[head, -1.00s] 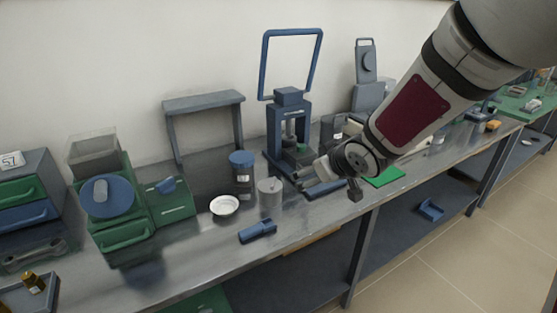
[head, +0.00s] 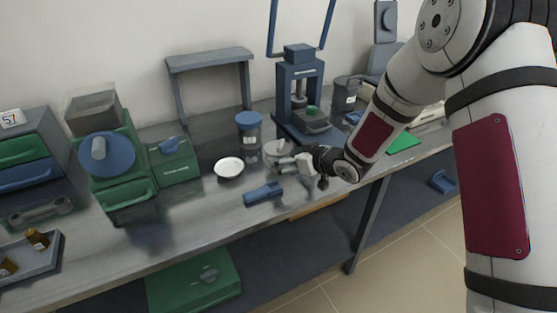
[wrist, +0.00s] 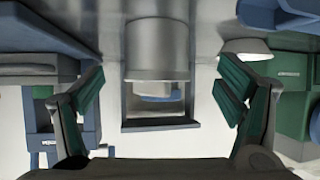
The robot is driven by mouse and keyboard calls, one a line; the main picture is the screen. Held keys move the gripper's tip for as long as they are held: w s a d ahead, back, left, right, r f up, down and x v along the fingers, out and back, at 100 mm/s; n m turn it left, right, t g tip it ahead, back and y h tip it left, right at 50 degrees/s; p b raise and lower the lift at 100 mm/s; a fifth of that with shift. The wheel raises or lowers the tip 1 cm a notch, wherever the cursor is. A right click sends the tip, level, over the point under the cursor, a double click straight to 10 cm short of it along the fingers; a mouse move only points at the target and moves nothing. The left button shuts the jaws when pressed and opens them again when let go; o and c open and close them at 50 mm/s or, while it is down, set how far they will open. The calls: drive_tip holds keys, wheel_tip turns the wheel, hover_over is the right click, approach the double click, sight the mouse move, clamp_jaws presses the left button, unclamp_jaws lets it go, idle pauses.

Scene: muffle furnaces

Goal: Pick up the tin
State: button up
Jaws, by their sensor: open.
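The tin is a plain grey metal cylinder (head: 275,149) standing on the bench, partly hidden by my gripper in the head view. In the wrist view the tin (wrist: 157,48) is large and central, beyond the fingertips and between their lines. My gripper (head: 284,163) is at the tin's right side, low over the bench. In the wrist view my gripper (wrist: 158,100) has its green-padded fingers spread wide with nothing between them. I cannot tell whether a finger touches the tin.
A blue-lidded jar (head: 249,132) and a white dish (head: 229,168) stand left of the tin. A blue tool (head: 263,194) lies in front. A blue press (head: 300,90) stands behind. A green machine (head: 120,170) is farther left. Bare bench lies between it and the blue tool.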

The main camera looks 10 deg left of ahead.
drive_tip(key=shift+w+r+x, duration=0.1)
drive_tip(key=shift+x, duration=1.05)
drive_tip(key=shift+w+r+x, duration=0.1)
drive_tip(key=shift+r+x, duration=0.05)
drive_tip(key=shift+x, duration=0.95)
drive_tip(key=shift+w+r+x, duration=0.1)
drive_tip(key=shift+x, duration=1.05)
drive_tip(key=shift+c, duration=0.2)
drive_tip(key=c, duration=1.3)
